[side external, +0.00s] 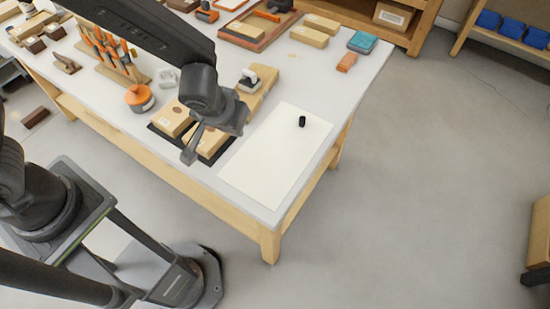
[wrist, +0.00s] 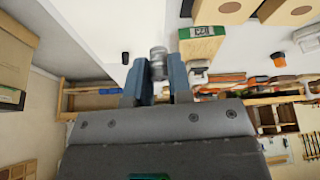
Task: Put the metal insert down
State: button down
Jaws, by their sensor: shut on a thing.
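My gripper (wrist: 156,72) is shut on the metal insert (wrist: 158,54), a small grey cylinder standing out between the two fingertips in the wrist view. In the side view my gripper (side external: 190,152) is in the air by the front edge of the bench, in front of the tan boxes; the insert cannot be made out there. A white sheet (side external: 262,165) lies on the bench to the right of my gripper. A small black cylinder (side external: 302,121) stands on the sheet; it also shows in the wrist view (wrist: 125,58).
Tan boxes (side external: 172,118) sit on a black mat beside the sheet. An orange-and-dark round item (side external: 139,98) and a tool rack (side external: 110,58) stand farther left. An orange block (side external: 346,62) and a teal box (side external: 362,42) lie at the back. Most of the sheet is clear.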

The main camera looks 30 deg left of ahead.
send_over(272, 182)
jog(key=s, duration=0.2)
jog(key=f, duration=0.6)
jog(key=shift+w+d+f, duration=0.1)
jog(key=shift+w+f, duration=0.1)
jog(key=shift+w, duration=0.05)
jog(key=shift+d+f, duration=0.1)
jog(key=shift+f, duration=1.95)
jog(key=shift+f, duration=0.1)
jog(key=c, duration=1)
grip_release()
jog(key=shift+c, duration=0.2)
